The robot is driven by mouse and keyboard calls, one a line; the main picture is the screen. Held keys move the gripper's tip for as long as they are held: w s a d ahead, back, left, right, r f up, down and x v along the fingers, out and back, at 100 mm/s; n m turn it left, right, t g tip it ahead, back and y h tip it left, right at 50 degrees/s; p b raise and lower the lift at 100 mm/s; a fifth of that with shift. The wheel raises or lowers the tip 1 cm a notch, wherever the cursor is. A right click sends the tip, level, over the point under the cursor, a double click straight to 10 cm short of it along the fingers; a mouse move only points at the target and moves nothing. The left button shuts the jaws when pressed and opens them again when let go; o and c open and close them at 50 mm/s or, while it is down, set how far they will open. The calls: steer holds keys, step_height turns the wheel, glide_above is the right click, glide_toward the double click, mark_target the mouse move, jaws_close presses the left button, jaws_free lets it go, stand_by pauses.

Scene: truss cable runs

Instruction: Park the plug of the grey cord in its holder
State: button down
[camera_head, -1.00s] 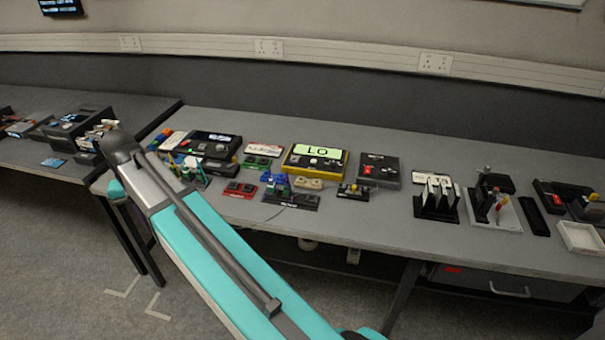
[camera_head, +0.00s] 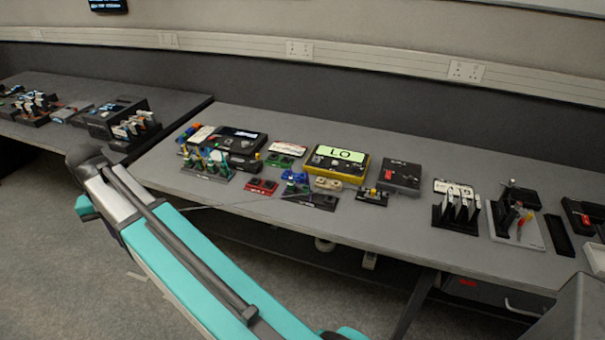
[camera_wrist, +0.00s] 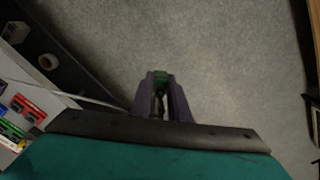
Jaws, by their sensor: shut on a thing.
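My gripper (camera_wrist: 160,92) shows in the wrist view with its jaws shut on a small green and dark plug (camera_wrist: 160,77), over bare floor. A thin grey cord (camera_wrist: 88,99) runs from the left to the gripper, so the held plug looks like its plug. In the head view the grey cord (camera_head: 240,204) leaves the bench near a low black rack (camera_head: 311,199) and passes behind my arm, which hides the gripper. Another black rack (camera_head: 207,170) with green-topped pieces stands farther left. I cannot tell which rack is the cord's holder.
The grey bench (camera_head: 300,230) has a clear front strip. A yellow meter reading LO (camera_head: 338,162), a black box with a red switch (camera_head: 399,176) and small coloured blocks stand behind it.

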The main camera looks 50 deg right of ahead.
steer(key=shift+d, duration=0.25)
steer(key=s+d+f+m+p, duration=0.1)
steer(key=s+d+m, duration=0.1)
steer(key=d, duration=1.5)
steer(key=s+d+f+m+p, duration=0.1)
steer(key=s+d+m, duration=0.2)
steer(key=d, duration=1.3)
steer(key=s+d+m+p, duration=0.1)
steer(key=s+d+m, duration=0.1)
steer(key=s+d, duration=0.8)
steer(key=s+d+f+m+p, duration=0.1)
steer(key=s+d, duration=0.9)
steer(key=d, duration=0.6)
steer(key=shift+f+m, duration=0.3)
steer(key=shift+m, duration=0.1)
steer(key=shift+f, duration=0.25)
steer(key=shift+f+b, duration=1.8)
steer(key=shift+f, duration=0.85)
